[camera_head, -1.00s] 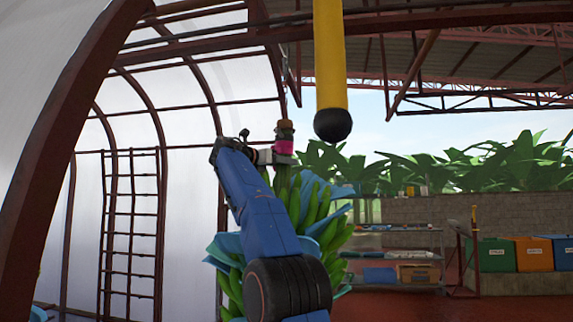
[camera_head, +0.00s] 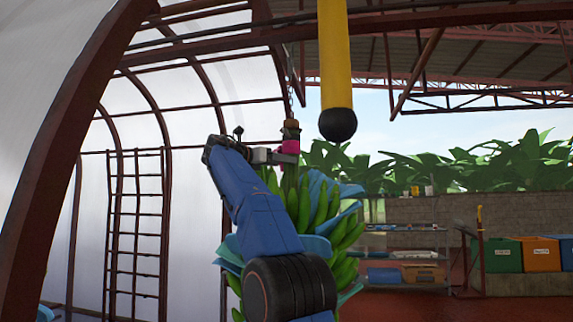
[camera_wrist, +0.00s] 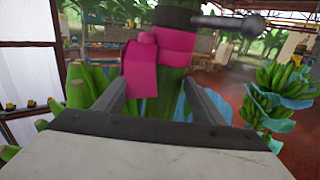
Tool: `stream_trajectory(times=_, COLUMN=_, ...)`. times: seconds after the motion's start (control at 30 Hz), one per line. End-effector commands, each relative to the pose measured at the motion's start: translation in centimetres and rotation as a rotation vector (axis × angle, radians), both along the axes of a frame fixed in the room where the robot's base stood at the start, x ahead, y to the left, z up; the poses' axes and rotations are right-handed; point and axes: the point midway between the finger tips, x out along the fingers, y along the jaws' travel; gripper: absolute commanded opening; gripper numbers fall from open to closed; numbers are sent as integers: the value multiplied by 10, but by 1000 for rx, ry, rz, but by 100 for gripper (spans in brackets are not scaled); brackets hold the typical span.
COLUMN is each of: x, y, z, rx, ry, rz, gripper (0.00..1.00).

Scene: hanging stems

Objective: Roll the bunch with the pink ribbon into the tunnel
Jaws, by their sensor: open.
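The bunch (camera_head: 340,232) of green bananas hangs upright in the middle of the head view, with blue sheets among its hands. A pink ribbon (camera_head: 289,147) is tied around its stem near the top, below a chain. In the wrist view the ribbon (camera_wrist: 140,68) wraps the stem close ahead. My gripper (camera_head: 268,156) is at the stem at ribbon height. In the wrist view its open fingers (camera_wrist: 155,90) stand on either side of the stem; contact cannot be told. My arm hides part of the bunch. The tunnel (camera_head: 190,130), white sheeting over red-brown arches, stands at the left.
A yellow post with a black ball end (camera_head: 338,122) hangs right of the stem. Another bunch (camera_wrist: 277,92) hangs at the right in the wrist view. Shelves (camera_head: 405,250) and coloured bins (camera_head: 540,254) stand at the back right. A ladder-like frame (camera_head: 135,225) stands in the tunnel.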

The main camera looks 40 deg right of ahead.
Motion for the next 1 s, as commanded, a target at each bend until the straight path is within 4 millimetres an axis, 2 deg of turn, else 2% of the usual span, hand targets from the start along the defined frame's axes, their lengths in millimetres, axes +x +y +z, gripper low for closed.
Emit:
stream_trajectory(times=0.03, x=-1, y=12, z=0, rx=1, ry=0, rz=3, gripper=63)
stream_trajectory(times=0.3, x=-7, y=65, z=0, rx=0, ry=1, rz=3, gripper=63)
stream_trajectory(times=0.6, x=-13, y=115, z=0, rx=1, ry=0, rz=2, gripper=63)
stream_trajectory(times=0.8, x=-15, y=131, z=0, rx=0, ry=0, rz=0, gripper=63)
stream_trajectory(times=1.0, x=-16, y=133, z=0, rx=0, ry=0, rz=-1, gripper=63)
